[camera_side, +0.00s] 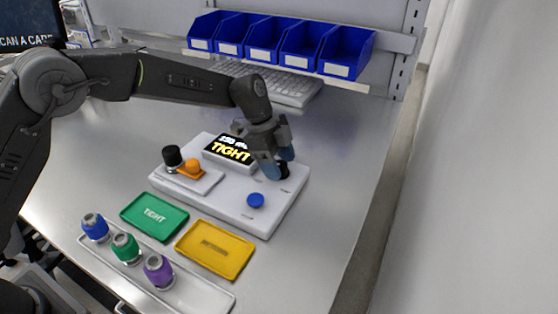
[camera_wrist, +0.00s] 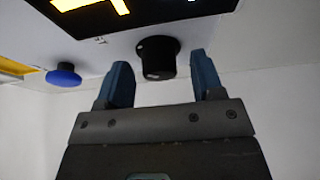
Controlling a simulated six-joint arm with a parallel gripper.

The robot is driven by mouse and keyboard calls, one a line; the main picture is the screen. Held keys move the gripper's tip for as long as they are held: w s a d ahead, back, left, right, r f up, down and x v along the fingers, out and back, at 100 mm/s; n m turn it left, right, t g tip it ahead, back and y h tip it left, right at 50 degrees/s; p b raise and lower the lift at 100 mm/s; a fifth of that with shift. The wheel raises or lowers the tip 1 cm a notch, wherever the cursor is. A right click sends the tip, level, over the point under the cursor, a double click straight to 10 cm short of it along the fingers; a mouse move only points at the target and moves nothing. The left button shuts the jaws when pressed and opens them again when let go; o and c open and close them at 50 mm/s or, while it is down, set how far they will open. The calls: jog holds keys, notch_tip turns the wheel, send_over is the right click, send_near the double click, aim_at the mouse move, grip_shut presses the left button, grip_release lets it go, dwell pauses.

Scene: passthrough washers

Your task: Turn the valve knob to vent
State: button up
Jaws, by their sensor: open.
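The valve knob (camera_wrist: 157,57) is a black round knob on the white panel. In the wrist view it shows between the two blue fingertips of my gripper (camera_wrist: 160,63), with a gap on each side. In the side view my gripper (camera_side: 276,164) is right at the knob (camera_side: 284,172) on the right of the panel and partly hides it. My gripper is open and holds nothing. I cannot read any vent mark near the knob. The display (camera_side: 229,150) on the panel reads "TIGHT" in yellow, with small white text above.
A blue button (camera_side: 255,200) is in front of the knob. A black knob (camera_side: 172,155) and an orange part (camera_side: 190,167) stand at the panel's left. A green tray (camera_side: 154,216), a yellow tray (camera_side: 215,249) and a rack of colored fittings (camera_side: 192,291) lie in front. Blue bins (camera_side: 263,40) hang behind.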

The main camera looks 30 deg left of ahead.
jog(key=shift+c, duration=0.2)
jog(key=c, duration=0.9)
jog(key=shift+n, duration=0.3)
jog(key=n+t, duration=0.1)
jog(key=n, duration=0.2)
jog(key=shift+s+n+t, duration=0.1)
jog(key=shift+n+t, duration=0.2)
jog(key=n, duration=0.2)
jog(key=n+t+y, duration=0.1)
jog(key=n, duration=0.1)
jog(key=shift+n+t, duration=0.3)
jog(key=n, duration=0.2)
jog(key=n+t+y, duration=0.1)
jog(key=n, duration=0.1)
jog(key=shift+d+n+y, duration=0.1)
jog(key=shift+n+y, duration=1.1)
jog(key=shift+n, duration=1.3)
